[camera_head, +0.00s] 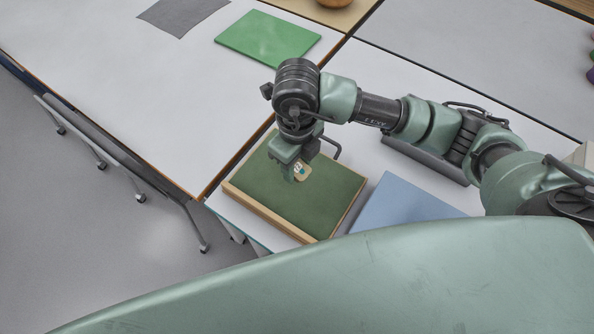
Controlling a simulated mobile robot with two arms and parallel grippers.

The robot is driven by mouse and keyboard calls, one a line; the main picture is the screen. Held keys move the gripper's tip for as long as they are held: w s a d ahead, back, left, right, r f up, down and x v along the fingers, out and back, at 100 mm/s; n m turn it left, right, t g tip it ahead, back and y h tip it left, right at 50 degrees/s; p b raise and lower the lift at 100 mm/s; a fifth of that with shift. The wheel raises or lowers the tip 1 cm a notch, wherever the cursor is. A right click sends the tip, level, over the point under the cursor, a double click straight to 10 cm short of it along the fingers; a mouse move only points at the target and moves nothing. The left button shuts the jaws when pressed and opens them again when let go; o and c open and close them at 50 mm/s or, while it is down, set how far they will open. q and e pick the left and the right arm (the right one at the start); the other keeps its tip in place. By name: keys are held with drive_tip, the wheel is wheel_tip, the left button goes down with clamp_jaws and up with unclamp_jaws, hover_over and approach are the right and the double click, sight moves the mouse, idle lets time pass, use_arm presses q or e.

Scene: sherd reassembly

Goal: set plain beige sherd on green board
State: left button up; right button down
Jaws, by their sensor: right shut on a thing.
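The dark green board (325,203) with a pale wooden rim lies on the near table. My right gripper (294,174) points down over its upper left part and is shut on a small beige sherd (304,176). The sherd shows at the fingertips, partly hidden by them. Small white, teal and reddish marks show at the sherd; I cannot tell if they belong to it. I cannot tell if the sherd touches the board. My left gripper is not in view.
A blue mat (405,205) lies right of the board. A brighter green mat (267,38) and a grey cloth (182,14) lie on the far white table. A brown round thing (335,3) is at the top edge. The left white tabletop is mostly clear.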

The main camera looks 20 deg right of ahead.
sight(297, 169)
drive_tip(key=shift+f, duration=2.05)
drive_tip(key=shift+f, duration=0.1)
drive_tip(key=shift+f, duration=0.15)
drive_tip(key=c, duration=0.8)
unclamp_jaws()
drive_tip(key=shift+c, duration=0.2)
drive_tip(key=shift+r, duration=0.2)
wheel_tip(297, 169, up, 12)
drive_tip(key=shift+f+b, duration=0.15)
drive_tip(key=shift+b, duration=0.35)
drive_tip(key=shift+r, duration=0.2)
